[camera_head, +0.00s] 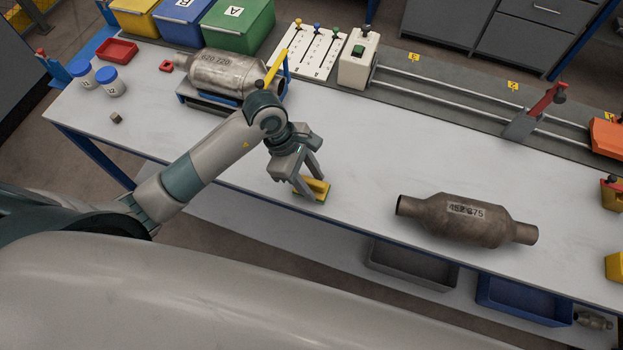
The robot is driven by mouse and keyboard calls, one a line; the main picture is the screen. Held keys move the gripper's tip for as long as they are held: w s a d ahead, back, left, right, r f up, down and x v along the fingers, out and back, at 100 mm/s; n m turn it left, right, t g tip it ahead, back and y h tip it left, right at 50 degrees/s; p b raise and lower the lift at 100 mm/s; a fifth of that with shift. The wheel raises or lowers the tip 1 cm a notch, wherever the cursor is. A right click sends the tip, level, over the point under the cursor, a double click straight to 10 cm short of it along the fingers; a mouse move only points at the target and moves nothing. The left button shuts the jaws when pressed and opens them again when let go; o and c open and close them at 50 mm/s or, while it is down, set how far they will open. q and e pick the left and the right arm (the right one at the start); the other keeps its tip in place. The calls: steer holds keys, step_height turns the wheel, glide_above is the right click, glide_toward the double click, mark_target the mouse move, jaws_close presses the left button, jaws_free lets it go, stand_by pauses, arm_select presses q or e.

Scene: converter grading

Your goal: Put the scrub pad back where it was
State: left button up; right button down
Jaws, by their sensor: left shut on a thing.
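The scrub pad (320,187) is a small yellow block with a green underside, near the front middle of the white table. My left gripper (311,190) is shut on it, with the fingers pointing down. The pad is at or just above the tabletop; I cannot tell whether it touches. My right gripper is not in the view.
A converter (462,222) lies on the table to the right. Another converter (222,72) sits in a cradle behind my left arm. Two white jars (111,82), a red tray (118,50) and a small brown cube (116,118) stand at the left. Rails (450,90) run along the back.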

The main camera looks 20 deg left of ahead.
arm_select(q)
steer(key=o, duration=1.2)
steer(key=shift+r, duration=0.1)
steer(key=shift+a+r, duration=0.25)
steer(key=shift+r, duration=0.15)
steer(key=b+v, duration=0.3)
steer(key=v, duration=0.8)
steer(key=shift+b, duration=0.3)
steer(key=shift+d, duration=0.15)
